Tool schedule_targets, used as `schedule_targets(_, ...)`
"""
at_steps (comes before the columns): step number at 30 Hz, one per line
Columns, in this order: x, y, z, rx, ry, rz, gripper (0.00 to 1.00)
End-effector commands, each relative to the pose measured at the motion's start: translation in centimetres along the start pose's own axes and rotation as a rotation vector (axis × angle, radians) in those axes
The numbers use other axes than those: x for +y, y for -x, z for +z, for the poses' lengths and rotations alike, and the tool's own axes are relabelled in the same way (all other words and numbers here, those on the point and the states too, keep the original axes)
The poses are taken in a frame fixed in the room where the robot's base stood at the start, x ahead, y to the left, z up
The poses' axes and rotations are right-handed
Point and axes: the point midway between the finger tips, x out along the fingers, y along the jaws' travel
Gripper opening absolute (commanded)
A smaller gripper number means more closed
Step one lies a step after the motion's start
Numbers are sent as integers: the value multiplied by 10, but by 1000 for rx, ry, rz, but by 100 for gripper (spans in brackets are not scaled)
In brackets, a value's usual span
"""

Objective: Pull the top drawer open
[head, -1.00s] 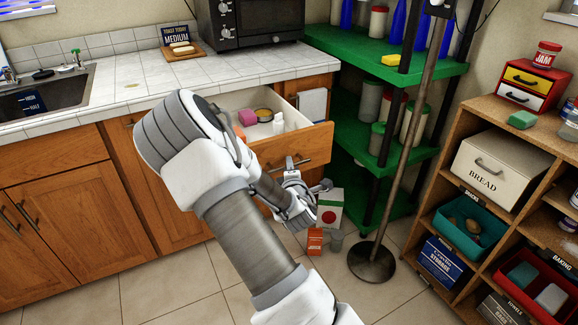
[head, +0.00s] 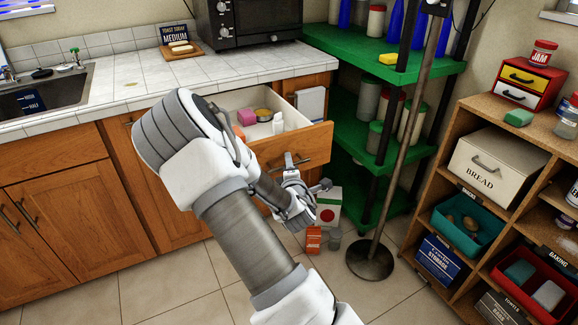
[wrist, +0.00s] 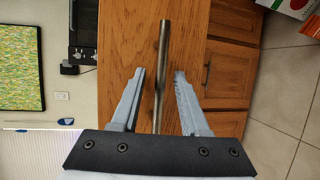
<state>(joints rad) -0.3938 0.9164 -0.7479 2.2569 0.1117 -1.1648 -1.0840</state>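The top drawer (head: 312,143) is pulled out from the wooden counter, and its white inside shows. In it are a pink block (head: 247,117), a yellow-topped tin (head: 263,114) and a small white bottle (head: 278,122). My gripper (head: 291,163) is at the drawer's front. In the wrist view, the metal handle bar (wrist: 162,70) runs between the two fingers of my gripper (wrist: 160,80). The fingers are apart, one on each side of the bar, with visible gaps. The wooden drawer front (wrist: 122,50) is behind them.
A green shelf unit (head: 400,150) and a metal pole on a round base (head: 370,262) stand right of the drawer. A carton (head: 328,205) and an orange box (head: 314,240) are on the floor near my gripper. A wooden shelf (head: 470,150) stands at right.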

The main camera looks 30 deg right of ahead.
Motion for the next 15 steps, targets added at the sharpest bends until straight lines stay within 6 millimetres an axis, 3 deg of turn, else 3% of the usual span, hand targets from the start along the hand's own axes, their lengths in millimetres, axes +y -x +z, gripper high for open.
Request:
schedule_targets(8, 0, 5, 0, -1, 0, -1, 45)
schedule_targets(15, 1, 45, 0, -1, -1, -4, 45)
